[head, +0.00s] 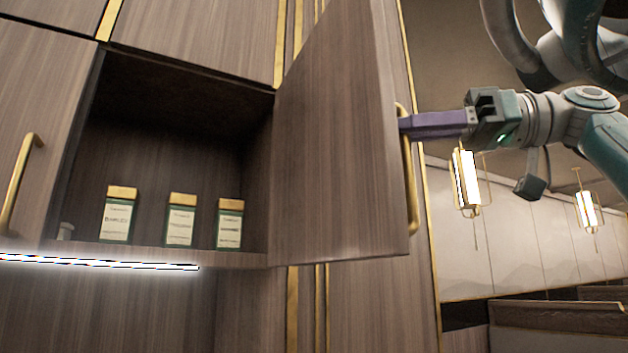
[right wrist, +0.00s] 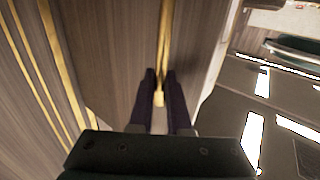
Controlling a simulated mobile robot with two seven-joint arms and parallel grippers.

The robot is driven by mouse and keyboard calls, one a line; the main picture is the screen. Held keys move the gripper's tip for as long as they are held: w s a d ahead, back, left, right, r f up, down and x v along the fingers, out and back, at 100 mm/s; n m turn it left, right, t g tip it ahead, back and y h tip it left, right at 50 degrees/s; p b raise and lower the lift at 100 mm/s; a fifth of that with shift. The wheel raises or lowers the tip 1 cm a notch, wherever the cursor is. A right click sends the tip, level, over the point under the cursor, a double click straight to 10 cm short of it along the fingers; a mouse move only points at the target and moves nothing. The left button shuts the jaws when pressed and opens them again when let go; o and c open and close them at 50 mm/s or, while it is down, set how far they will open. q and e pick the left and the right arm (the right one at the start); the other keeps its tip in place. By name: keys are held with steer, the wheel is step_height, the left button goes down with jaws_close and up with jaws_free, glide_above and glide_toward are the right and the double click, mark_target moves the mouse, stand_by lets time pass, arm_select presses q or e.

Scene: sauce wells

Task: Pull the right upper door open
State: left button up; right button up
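The right upper door (head: 335,150) is a brown wood panel. It stands swung open to the right of its cabinet compartment, which is exposed. Its gold bar handle (head: 411,190) is on the outer face, at the door's free edge. My right gripper (head: 402,123) reaches in from the right and is at the upper part of this handle. In the right wrist view, the dark fingers (right wrist: 160,75) lie on either side of the gold handle (right wrist: 159,98), closed around it. My left gripper is not in view.
Inside the compartment stand three labelled jars with gold lids (head: 119,215), (head: 181,220), (head: 229,223). A closed door with a gold handle (head: 20,182) is at the left. A bright light strip (head: 100,263) runs below. Lanterns (head: 467,178) hang at the right, behind my arm.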

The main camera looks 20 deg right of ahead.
steer(key=o, duration=0.5)
steer(key=shift+c, duration=0.2)
steer(key=b+v, duration=0.3)
steer(key=v, duration=0.7)
